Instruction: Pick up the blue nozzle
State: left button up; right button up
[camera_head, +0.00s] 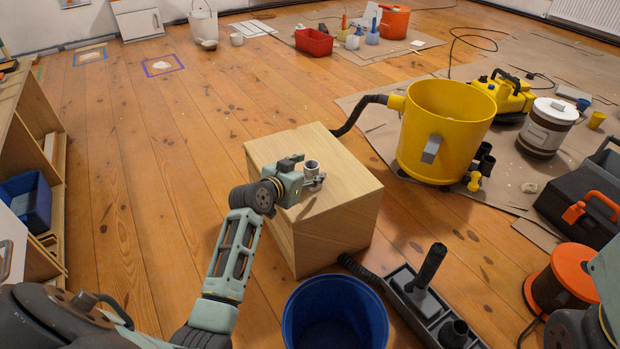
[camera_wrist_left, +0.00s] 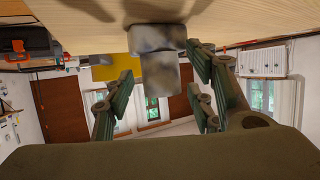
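A short grey, mottled nozzle-like piece (camera_head: 311,167) stands on top of the pale wooden box (camera_head: 345,178); it looks grey rather than blue. In the left wrist view the grey piece (camera_wrist_left: 160,75) shows between the two fingers. My left gripper (camera_head: 308,181) is low over the box top, right at the piece, and partly hides its base. In the left wrist view the fingers of my left gripper (camera_wrist_left: 165,68) are apart, with gaps visible beside the piece. I see no blue nozzle elsewhere. My right gripper is not in view.
A blue bucket (camera_head: 335,282) stands in front of the box. A black floor tool (camera_head: 425,300) lies to its right. A yellow vacuum drum (camera_head: 440,150) with a black hose stands behind right. A shelf (camera_head: 38,110) is at far left. The wooden floor left of the box is clear.

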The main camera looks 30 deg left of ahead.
pick_arm(q)
jog(key=c, duration=1)
